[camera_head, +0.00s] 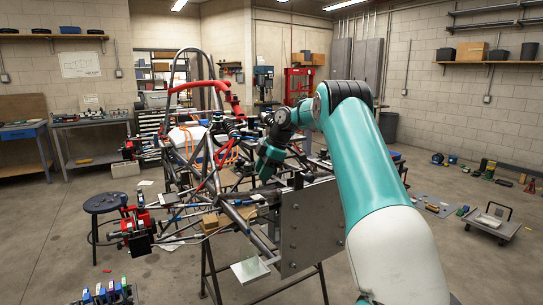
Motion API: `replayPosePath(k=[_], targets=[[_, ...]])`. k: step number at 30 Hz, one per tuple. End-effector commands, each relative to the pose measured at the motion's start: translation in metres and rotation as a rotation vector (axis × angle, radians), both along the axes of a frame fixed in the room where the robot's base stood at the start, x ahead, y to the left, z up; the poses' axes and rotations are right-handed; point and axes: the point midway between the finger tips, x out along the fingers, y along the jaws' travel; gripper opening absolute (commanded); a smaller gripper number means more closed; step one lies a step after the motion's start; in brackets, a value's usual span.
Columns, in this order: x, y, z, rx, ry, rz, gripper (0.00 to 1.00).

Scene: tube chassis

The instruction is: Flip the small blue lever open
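My teal and white arm reaches in from the right over the tube chassis (238,218). Its end, my gripper (265,175), points down above the middle of the chassis, near the top left of a grey metal plate (312,228). The fingers are too small and dark to tell whether they are open or shut. Small blue parts show among the tubes, including a blue strip (180,206) on the left of the chassis. I cannot tell which part is the small blue lever, or whether it is open or shut. My arm hides part of the chassis's right side.
Red clamps (137,225) sit at the chassis's left end, beside a dark round stool (103,203). A flat cart (491,223) and scattered tools lie on the floor at right. Workbenches (90,122) line the back left.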

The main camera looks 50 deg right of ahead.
Motion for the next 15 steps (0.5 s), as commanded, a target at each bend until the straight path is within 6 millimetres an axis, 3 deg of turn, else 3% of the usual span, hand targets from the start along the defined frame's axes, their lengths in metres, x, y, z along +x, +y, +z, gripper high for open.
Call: replayPosePath(k=[3,7,15], targets=[[-0.009,-0.009,0.030,-0.003,-0.002,-0.001,0.39],[-0.016,-0.015,0.051,-0.002,-0.001,-0.001,0.39],[-0.022,-0.019,0.064,-0.001,0.001,0.001,0.39]])
